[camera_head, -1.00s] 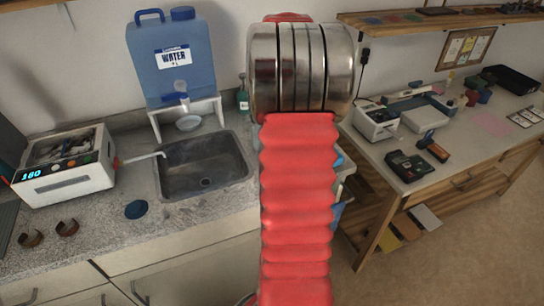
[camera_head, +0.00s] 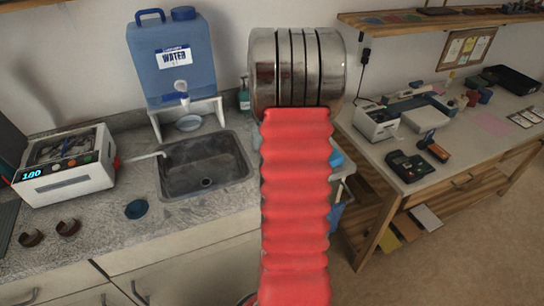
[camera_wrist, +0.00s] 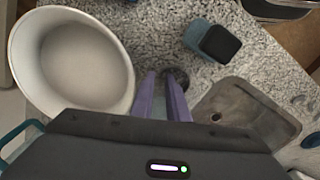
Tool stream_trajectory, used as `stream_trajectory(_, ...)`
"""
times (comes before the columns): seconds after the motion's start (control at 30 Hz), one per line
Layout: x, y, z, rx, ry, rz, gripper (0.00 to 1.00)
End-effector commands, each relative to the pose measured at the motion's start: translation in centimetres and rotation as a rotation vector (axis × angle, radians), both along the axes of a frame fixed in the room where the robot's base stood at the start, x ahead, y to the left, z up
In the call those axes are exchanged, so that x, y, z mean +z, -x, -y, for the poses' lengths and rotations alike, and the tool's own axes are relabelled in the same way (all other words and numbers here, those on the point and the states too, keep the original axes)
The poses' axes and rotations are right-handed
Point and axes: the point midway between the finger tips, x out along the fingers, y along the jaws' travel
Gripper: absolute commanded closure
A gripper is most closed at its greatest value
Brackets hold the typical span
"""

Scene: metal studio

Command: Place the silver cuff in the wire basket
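My gripper (camera_wrist: 159,76) shows in the wrist view as two purple fingers with a narrow gap between them. I see nothing held in the gap. A small dark round thing (camera_wrist: 178,78) lies on the speckled counter just beyond the right fingertip. In the head view my arm hides the middle, and my gripper is out of sight. Two brownish, open-ended cuffs (camera_head: 30,238) (camera_head: 68,228) lie at the counter's left front; neither looks clearly silver. I cannot make out a silver cuff or clearly pick out a wire basket.
A white box-shaped machine (camera_head: 65,182) with a lit display and an open, cluttered top stands left of the sink (camera_head: 205,185). A blue water container (camera_head: 170,70) stands behind it. A white bowl (camera_wrist: 113,67) fills the wrist view's left. A workbench (camera_head: 465,160) with devices is at right.

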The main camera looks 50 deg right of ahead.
Motion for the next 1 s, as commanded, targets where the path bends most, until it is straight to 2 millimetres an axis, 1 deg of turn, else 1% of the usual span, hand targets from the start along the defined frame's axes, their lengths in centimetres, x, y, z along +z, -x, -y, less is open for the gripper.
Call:
stream_trajectory(0.03,-0.4,0.01,0.01,0.0,0.0,0.0,0.86)
stream_trajectory(0.13,-0.7,0.01,0.03,0.0,0.001,0.001,0.86)
stream_trajectory(0.6,-0.67,0.02,0.05,-0.001,0.001,0.001,0.86)
stream_trajectory(0.63,-0.67,0.02,0.05,-0.001,0.001,0.001,0.87)
stream_trajectory(0.83,-0.66,0.01,0.04,0.0,0.001,0.001,1.0)
stream_trajectory(1.0,-0.66,0.01,0.04,0.0,0.001,0.001,1.0)
